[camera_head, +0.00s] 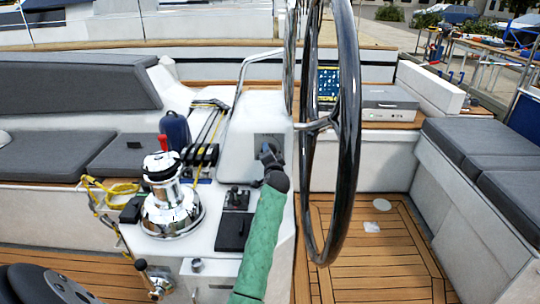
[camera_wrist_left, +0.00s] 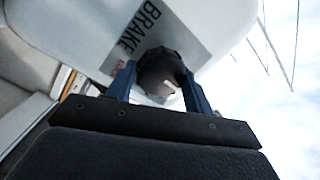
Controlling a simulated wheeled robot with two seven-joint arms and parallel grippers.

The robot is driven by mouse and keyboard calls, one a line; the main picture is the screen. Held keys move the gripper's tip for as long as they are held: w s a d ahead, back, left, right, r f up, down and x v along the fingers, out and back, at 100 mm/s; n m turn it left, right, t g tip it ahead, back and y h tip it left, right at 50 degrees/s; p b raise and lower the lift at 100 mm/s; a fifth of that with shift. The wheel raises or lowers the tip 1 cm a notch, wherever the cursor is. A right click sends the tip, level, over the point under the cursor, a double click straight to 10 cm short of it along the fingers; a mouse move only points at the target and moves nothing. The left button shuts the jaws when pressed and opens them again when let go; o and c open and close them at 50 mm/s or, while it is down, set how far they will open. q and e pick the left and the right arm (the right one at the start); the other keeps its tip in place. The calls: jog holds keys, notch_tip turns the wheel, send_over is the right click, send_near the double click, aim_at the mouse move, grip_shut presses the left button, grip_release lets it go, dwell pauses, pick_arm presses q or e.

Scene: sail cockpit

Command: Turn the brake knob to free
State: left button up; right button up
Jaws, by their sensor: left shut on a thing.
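The brake knob (camera_wrist_left: 160,66) is dark and rounded, on the white pedestal (camera_head: 247,135). In the left wrist view it sits between the two blue fingers of my left gripper (camera_wrist_left: 158,74), which is shut on it. A grey label beside it reads "BRAKE" (camera_wrist_left: 141,28), with a small red mark partly showing near the left finger. In the head view my left gripper (camera_head: 268,156) reaches the pedestal's near face and hides most of the knob. The knob's exact setting cannot be read. My right gripper is not in view.
A large dark steering wheel (camera_head: 347,130) stands just right of my left arm. Grey cushioned benches (camera_head: 480,146) flank the cockpit. The teak floor (camera_head: 375,260) at the right is mostly clear.

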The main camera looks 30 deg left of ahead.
pick_arm(q)
jog(key=shift+f, duration=0.15)
jog(key=o, duration=1)
jog(key=shift+c, duration=0.2)
jog(key=b+v, duration=0.1)
jog(key=v, duration=0.6)
jog(key=shift+s+d+b, duration=0.25)
jog(key=shift+s+b, duration=0.05)
jog(key=shift+s, duration=0.05)
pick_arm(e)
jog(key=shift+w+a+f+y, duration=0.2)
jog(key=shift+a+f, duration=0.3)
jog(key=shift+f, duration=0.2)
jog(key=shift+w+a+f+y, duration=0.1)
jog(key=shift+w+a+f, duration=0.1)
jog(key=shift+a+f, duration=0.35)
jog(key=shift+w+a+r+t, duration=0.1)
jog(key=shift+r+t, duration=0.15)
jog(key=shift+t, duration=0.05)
